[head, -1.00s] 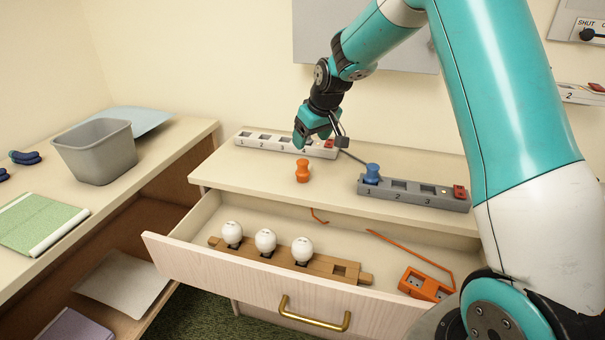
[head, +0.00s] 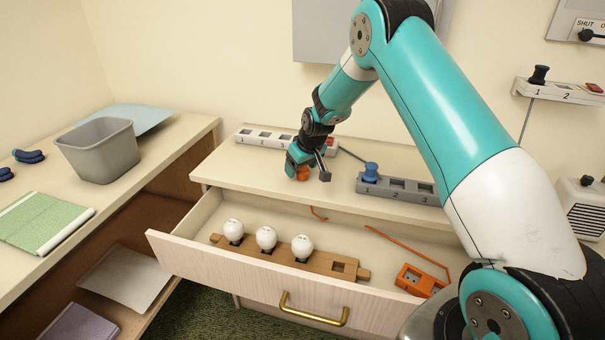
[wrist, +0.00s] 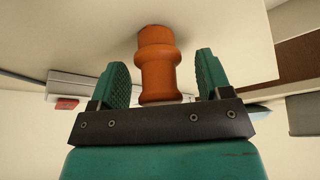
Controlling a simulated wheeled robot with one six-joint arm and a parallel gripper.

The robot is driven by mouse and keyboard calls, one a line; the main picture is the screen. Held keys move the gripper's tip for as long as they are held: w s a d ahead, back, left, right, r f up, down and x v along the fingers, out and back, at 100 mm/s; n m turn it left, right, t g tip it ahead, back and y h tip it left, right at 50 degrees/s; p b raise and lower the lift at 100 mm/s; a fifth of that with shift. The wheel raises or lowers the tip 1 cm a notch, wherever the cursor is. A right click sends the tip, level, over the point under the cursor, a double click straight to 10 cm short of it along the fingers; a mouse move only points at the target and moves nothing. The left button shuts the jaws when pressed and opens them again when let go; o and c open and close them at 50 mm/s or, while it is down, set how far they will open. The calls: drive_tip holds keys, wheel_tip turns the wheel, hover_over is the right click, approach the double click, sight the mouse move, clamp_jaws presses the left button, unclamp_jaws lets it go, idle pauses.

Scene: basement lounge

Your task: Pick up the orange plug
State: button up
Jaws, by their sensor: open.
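The orange plug (head: 302,174) stands on the counter top above the open drawer, mostly hidden behind my gripper in the head view. My gripper (head: 298,172) is down at the plug. In the wrist view the plug (wrist: 157,65) is between the two green fingers of my gripper (wrist: 158,78). The fingers are open, with a visible gap on each side of the plug.
A white power strip (head: 265,138) lies behind my gripper. A grey strip (head: 400,187) with a blue plug (head: 370,172) lies to the right. Below, the open drawer (head: 225,270) holds a wooden bar with white bulbs and an orange socket block (head: 420,280).

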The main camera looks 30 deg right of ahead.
drive_tip(key=c, duration=1)
drive_tip(key=shift+r, duration=0.1)
